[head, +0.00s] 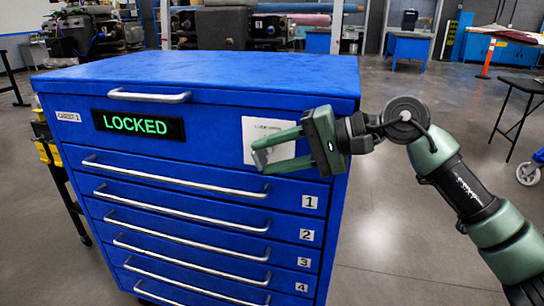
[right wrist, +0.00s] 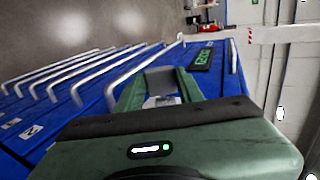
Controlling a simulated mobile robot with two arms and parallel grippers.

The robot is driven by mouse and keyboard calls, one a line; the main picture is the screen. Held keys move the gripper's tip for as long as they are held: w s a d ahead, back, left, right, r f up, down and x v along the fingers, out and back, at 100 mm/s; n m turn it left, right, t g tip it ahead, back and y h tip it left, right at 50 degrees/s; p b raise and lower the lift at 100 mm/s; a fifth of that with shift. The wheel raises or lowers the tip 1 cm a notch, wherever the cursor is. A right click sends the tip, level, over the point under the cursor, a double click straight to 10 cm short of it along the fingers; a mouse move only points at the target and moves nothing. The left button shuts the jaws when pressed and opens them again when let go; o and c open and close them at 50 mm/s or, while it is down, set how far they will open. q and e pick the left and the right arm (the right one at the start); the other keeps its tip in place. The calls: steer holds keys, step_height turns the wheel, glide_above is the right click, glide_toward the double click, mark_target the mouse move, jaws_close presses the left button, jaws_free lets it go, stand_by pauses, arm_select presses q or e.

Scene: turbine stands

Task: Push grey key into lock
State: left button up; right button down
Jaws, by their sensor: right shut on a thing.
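The blue drawer cabinet (head: 190,225) has a lit display (head: 138,125) reading LOCKED in green. A white plate (head: 254,125) is on its front at the upper right, partly covered by my right gripper. My right gripper (head: 262,152) is shut on the grey key (head: 260,158), its fingertips in front of that plate. In the right wrist view the key (right wrist: 162,82) sits between the two green fingers, close to the cabinet front. The lock opening is hidden, and I cannot tell whether the key touches it. My left gripper is not in view.
Long metal handles (head: 175,178) stick out from the numbered drawers below the gripper. The cabinet top (head: 210,78) is bare. Open floor (head: 400,250) lies to the right, with a black table (head: 525,85) beyond.

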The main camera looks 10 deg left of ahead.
steer(key=c, duration=1.3)
jaws_free()
steer(key=shift+w+d+r+t, duration=0.15)
steer(key=shift+w+r+t, duration=0.15)
steer(key=shift+w, duration=0.1)
steer(key=o, duration=0.5)
steer(key=shift+w+f, duration=0.1)
steer(key=shift+f, duration=0.05)
steer(key=shift+c, duration=0.2)
steer(key=shift+f, duration=0.1)
steer(key=shift+o, duration=0.9)
steer(key=v, duration=0.6)
steer(key=shift+d+b, duration=0.3)
steer(key=shift+d, duration=0.05)
